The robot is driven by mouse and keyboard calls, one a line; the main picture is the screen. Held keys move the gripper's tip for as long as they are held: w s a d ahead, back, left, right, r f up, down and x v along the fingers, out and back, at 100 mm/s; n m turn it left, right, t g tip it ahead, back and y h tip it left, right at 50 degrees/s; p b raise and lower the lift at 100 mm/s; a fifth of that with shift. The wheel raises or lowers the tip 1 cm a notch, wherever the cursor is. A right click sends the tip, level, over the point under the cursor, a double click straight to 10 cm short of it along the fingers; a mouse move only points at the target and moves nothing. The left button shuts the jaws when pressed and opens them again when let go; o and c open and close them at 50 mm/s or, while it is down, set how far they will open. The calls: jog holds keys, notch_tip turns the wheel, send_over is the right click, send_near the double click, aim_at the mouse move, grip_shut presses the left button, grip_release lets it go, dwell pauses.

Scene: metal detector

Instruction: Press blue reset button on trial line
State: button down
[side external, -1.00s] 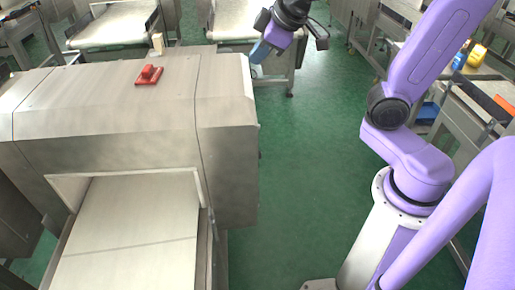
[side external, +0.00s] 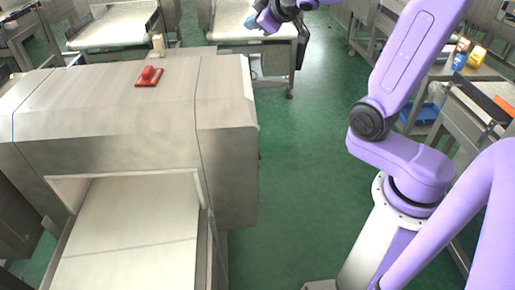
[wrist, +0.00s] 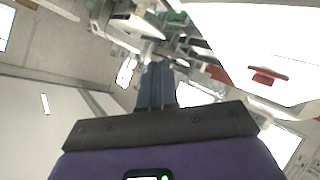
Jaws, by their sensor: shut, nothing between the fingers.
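My gripper (side external: 252,21) is at the top of the side view, beyond the far end of the metal detector housing (side external: 110,105). Its two blue-grey fingers are together and empty in the wrist view (wrist: 156,82). A red button on a red base (side external: 149,77) sits on top of the housing; a red piece that looks like it shows at the right in the wrist view (wrist: 268,76). My gripper is apart from it. I cannot make out a blue reset button in either view.
A conveyor belt (side external: 130,235) runs out of the housing toward the camera. More belts (side external: 112,24) stand behind it. A side bench (side external: 470,70) at the right holds blue and yellow items. The green floor (side external: 300,170) between is clear.

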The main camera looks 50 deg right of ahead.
jog(key=shift+s+d+t, duration=0.8)
jog(key=shift+s+d, duration=0.8)
jog(key=shift+d, duration=1.15)
jog(key=s+a+f+t+y, duration=0.1)
jog(key=s+f+y, duration=0.25)
jog(key=s, duration=0.85)
notch_tip(320, 180, down, 35)
jog(key=shift+w+h, duration=0.2)
jog(key=shift+h, duration=0.15)
jog(key=w+a, duration=0.6)
jog(key=shift+w+a, duration=0.15)
jog(key=shift+w, duration=0.05)
dwell(0.8)
jog(key=shift+w+a, duration=0.2)
